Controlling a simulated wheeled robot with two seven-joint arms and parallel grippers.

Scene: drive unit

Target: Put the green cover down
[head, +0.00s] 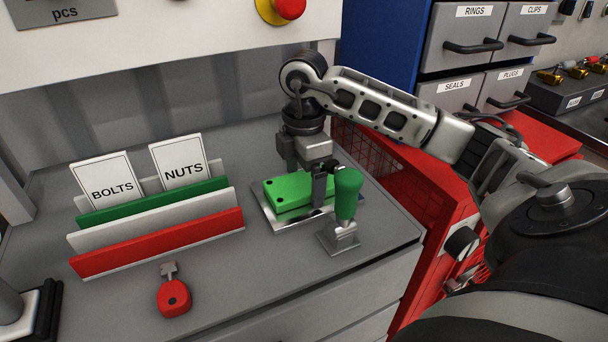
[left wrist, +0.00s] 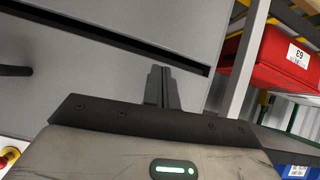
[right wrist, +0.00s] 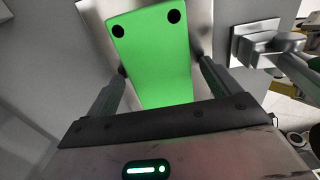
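The green cover (head: 288,190) is a flat block with dark round holes, lying on or just above a silver plate (head: 270,217) on the grey bench top. It also fills the middle of the right wrist view (right wrist: 155,50). My right gripper (head: 305,188) points down over the cover, one finger on each side. In the right wrist view its fingers (right wrist: 160,75) are apart, with narrow gaps beside the cover. The cover's underside is hidden. My left gripper (left wrist: 160,87) is shut and empty, away from the bench; it is not in the head view.
A green-handled clamp (head: 346,200) stands close beside the cover, near my right finger. A rack (head: 155,235) with BOLTS and NUTS cards and a red key tag (head: 173,297) are to the left. A red cabinet (head: 440,210) stands right of the bench.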

